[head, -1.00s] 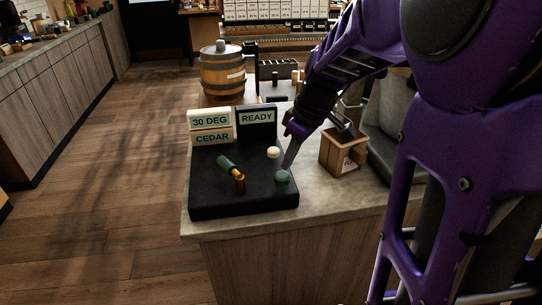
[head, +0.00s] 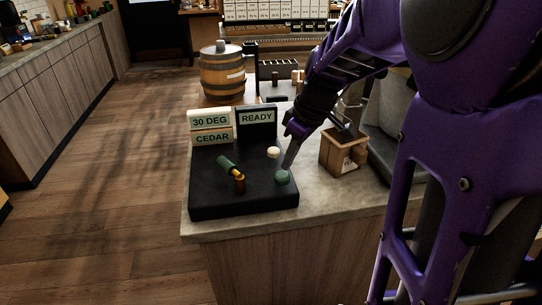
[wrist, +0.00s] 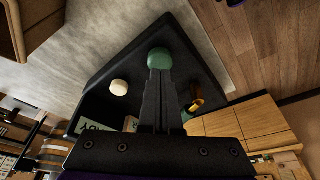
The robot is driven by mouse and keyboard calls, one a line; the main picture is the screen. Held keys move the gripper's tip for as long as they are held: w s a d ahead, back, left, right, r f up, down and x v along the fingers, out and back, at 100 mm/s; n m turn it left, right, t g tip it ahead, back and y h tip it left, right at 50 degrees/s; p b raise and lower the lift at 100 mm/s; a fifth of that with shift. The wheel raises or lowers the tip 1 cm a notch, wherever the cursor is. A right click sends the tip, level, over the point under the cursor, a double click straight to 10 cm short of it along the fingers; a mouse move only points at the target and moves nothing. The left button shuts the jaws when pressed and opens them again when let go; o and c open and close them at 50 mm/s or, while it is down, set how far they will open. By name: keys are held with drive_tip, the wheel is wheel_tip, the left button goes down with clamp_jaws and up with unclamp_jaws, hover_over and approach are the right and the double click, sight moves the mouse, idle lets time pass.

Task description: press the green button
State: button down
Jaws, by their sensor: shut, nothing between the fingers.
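The green button (head: 282,178) is a round knob at the right front of a black console (head: 215,195) on the counter. It also shows at the top middle of the wrist view (wrist: 159,58). My gripper (head: 287,168) is shut and empty. It points down, with its fingertips at the green button; in the wrist view (wrist: 160,72) the tips overlap the button's near edge. I cannot tell whether they press it. A white button (head: 273,152) sits behind the green one. A lever with a green handle (head: 226,163) and brass shaft stands on the console's left half.
Signs reading "30 DEG" (head: 209,121), "CEDAR" (head: 212,137) and "READY" (head: 257,118) stand along the console's back. A wooden box (head: 338,155) is right of the console. A barrel (head: 222,75) stands behind. The floor at left is clear.

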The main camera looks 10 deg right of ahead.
sight(286, 176)
drive_tip(key=shift+f+b, duration=1.5)
drive_tip(key=shift+f, duration=0.15)
drive_tip(key=shift+r+p, duration=2.05)
drive_tip(key=shift+r, duration=1.05)
